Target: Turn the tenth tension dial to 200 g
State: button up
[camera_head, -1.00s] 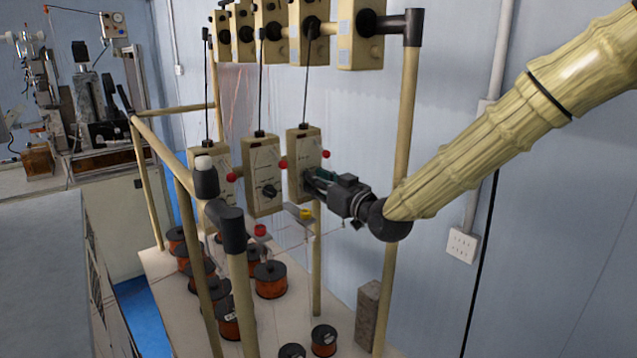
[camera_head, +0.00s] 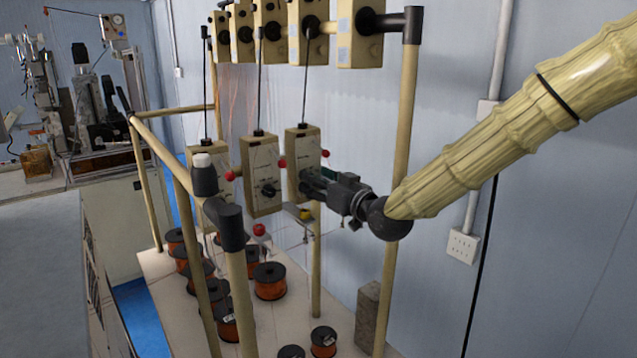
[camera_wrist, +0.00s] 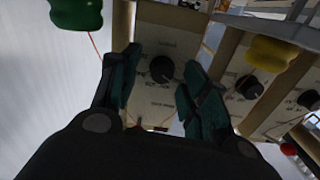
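The tension box (camera_head: 303,145) facing my gripper is cream, the rightmost of the lower hanging row in the head view. Its black round dial (camera_wrist: 162,69) shows between my fingertips in the wrist view. A pale mark shows on the dial, but the scale is too small to read. My gripper (camera_head: 309,182) is at the front of this box. In the wrist view my gripper (camera_wrist: 164,82) is open, with a green-padded finger on each side of the dial and visible gaps between. In the head view the gripper hides the dial.
A neighbouring tension box (camera_head: 260,170) with its own dial hangs close on the left. Red balls (camera_head: 325,153) stick out beside the boxes. A frame post (camera_head: 402,140) stands near my wrist. Copper wire spools (camera_head: 269,281) stand on the bench below.

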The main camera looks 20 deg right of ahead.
jog(key=v, duration=1.2)
dwell(0.6)
jog(key=s+a+f+m+g+h+b, duration=0.1)
jog(key=s+f+g, duration=0.2)
jog(key=f, duration=1)
jog(key=s+a+f+m+g+h+b, duration=0.1)
jog(key=s+f+g, duration=0.15)
jog(key=f, duration=1.05)
jog(key=s+a+f+g+h, duration=0.1)
jog(key=s+f+g+h, duration=0.15)
jog(key=f, duration=0.95)
jog(key=s+a+f+m+g+h+b, duration=0.1)
jog(key=s+f+g, duration=0.8)
jog(key=s+f, duration=1.8)
jog(key=shift+s+a+h+b, duration=0.3)
jog(key=shift+s+b, duration=0.45)
jog(key=shift+s, duration=0.4)
